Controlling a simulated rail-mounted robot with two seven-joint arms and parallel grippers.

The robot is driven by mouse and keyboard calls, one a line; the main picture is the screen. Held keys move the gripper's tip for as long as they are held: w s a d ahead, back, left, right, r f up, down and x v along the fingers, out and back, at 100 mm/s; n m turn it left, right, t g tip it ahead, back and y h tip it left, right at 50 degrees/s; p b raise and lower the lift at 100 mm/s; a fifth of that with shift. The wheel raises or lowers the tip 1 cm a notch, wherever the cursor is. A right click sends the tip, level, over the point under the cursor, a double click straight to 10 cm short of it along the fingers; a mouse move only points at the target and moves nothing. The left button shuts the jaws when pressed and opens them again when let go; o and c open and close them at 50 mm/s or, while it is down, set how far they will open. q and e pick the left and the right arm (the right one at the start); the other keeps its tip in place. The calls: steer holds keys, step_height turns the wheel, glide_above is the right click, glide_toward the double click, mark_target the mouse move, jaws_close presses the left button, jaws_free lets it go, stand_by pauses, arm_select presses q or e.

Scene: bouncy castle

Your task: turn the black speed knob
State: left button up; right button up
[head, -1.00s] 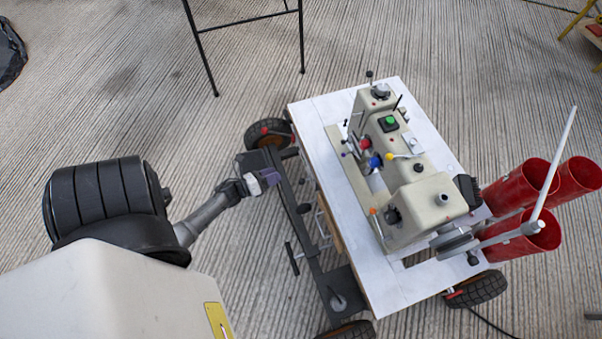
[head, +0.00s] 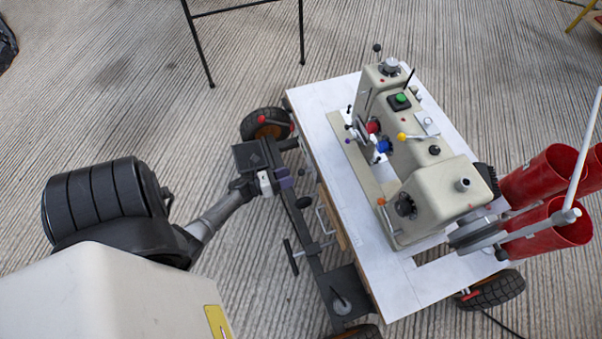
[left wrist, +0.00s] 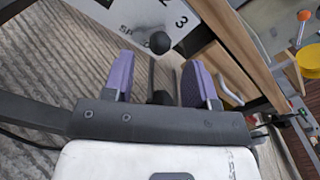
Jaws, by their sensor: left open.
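In the left wrist view, a round black knob (left wrist: 158,42) stands in front of a white plate (left wrist: 140,14) with black lettering, partly readable as "SP" and "3". This looks like the speed knob. A dark round knob beside the cart in the head view (head: 303,202) appears to be the same one. My left gripper (head: 284,179) is beside the cart's left side, just up and left of that knob. Its purple fingers (left wrist: 152,78) are open and empty in the wrist view. The knob lies beyond the fingertips, roughly between them, apparently not touched. My right gripper is not in view.
A beige machine (head: 435,200) stands on a white cart top (head: 325,105) with black wheels. A dark rail (head: 320,245) runs along its left side, close to my gripper. Red tubes (head: 540,225) are at the right. A black metal stand (head: 302,30) is behind.

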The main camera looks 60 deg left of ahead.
mark_target(301, 172)
arm_select(q)
steer(key=shift+w+d+b, duration=0.2)
steer(key=shift+w+b, duration=0.1)
steer(key=shift+w, duration=1.1)
steer(key=shift+w+d+b, duration=0.15)
steer(key=shift+w+b, duration=0.15)
steer(key=shift+w, duration=1.05)
steer(key=c, duration=0.9)
